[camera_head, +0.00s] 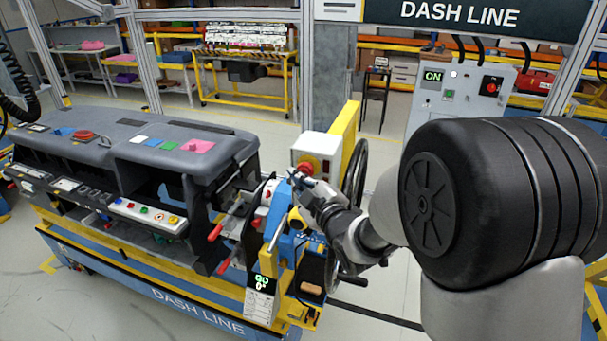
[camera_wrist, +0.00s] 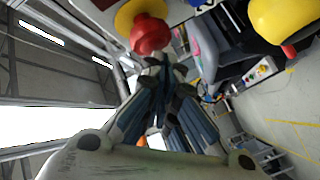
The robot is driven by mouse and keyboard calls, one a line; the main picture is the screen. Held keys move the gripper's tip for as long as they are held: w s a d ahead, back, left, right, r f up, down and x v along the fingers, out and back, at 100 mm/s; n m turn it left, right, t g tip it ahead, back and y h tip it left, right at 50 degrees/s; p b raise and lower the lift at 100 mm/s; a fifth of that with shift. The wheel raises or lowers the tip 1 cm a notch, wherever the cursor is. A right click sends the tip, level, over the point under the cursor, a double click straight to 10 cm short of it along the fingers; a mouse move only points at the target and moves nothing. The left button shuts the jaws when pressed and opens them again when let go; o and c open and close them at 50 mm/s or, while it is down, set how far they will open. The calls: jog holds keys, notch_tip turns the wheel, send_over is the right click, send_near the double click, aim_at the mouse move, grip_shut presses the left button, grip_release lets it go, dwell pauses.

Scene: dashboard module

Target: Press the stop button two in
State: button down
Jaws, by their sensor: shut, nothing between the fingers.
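A red mushroom stop button (camera_head: 307,164) with a yellow surround is on a white box (camera_head: 319,147) beside the yellow post. No label naming it as button two is readable. In the wrist view the red button (camera_wrist: 150,35) and yellow ring (camera_wrist: 137,12) are at the top, just beyond my fingertips. My gripper (camera_head: 294,177) is shut and empty, with its tips (camera_wrist: 163,64) at the near, lower side of the button. I cannot tell whether they touch it. The button looks raised from its ring in the wrist view.
The dashboard module (camera_head: 180,150) lies on a yellow and blue cart at left. A blue fixture with red handles (camera_head: 216,232) stands under my gripper. A black wheel (camera_head: 355,172) is right behind the box. A grey panel (camera_head: 455,98) at right carries another red button (camera_head: 490,87).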

jog(key=shift+w+d, duration=0.15)
jog(key=shift+w, duration=0.15)
dwell(0.4)
jog(key=shift+s+a+b, duration=0.3)
jog(key=shift+s+b, duration=0.45)
jog(key=shift+b, duration=0.05)
jog(key=shift+s, duration=0.1)
jog(key=s, duration=0.1)
jog(key=s+a+b, duration=0.1)
jog(key=s, duration=0.1)
jog(key=s+b, duration=0.1)
jog(key=shift+s+a, duration=0.25)
jog(key=shift+a, duration=0.1)
dwell(0.3)
